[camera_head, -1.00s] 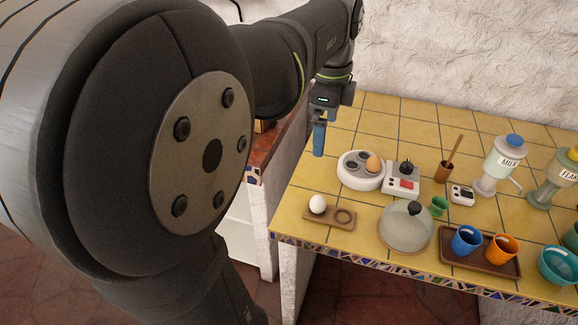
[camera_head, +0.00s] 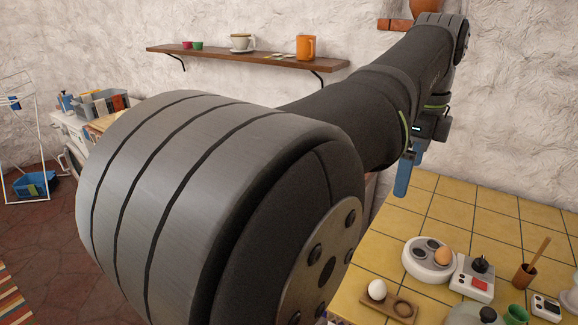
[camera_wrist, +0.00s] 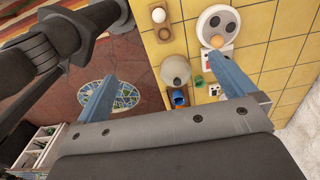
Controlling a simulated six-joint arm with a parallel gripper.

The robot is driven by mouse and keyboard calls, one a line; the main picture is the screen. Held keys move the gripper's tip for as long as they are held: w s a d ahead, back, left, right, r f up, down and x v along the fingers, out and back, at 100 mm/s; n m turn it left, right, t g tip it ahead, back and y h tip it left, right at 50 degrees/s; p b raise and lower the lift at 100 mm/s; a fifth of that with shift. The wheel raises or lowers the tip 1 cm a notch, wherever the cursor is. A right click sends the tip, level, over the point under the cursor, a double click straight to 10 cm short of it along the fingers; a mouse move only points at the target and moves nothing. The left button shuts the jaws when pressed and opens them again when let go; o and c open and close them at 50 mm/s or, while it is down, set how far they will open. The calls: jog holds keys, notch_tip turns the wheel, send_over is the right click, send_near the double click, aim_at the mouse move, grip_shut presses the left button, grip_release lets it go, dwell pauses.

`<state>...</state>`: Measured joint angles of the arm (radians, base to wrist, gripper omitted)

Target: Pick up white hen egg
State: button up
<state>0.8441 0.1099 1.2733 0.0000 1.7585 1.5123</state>
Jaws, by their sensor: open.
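The white hen egg (camera_head: 377,290) sits at the left end of a small wooden holder (camera_head: 403,308) near the counter's front edge. In the wrist view the egg (camera_wrist: 158,15) is at the top centre. A brown egg (camera_head: 443,256) rests on the round white egg cooker (camera_head: 424,266); the cooker (camera_wrist: 220,20) also shows at the top right of the wrist view. My gripper (camera_head: 404,180) hangs above the counter's back left part, up and away from the white egg.
A white control box (camera_head: 474,278) adjoins the cooker. A glass dome (camera_head: 470,315), a green cup (camera_head: 516,314) and a wooden pot with a stick (camera_head: 525,276) stand to the right. Bare yellow tiles (camera_head: 440,210) lie behind. A wall shelf (camera_head: 250,57) is at the back.

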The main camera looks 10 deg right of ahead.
jog(key=c, duration=0.8)
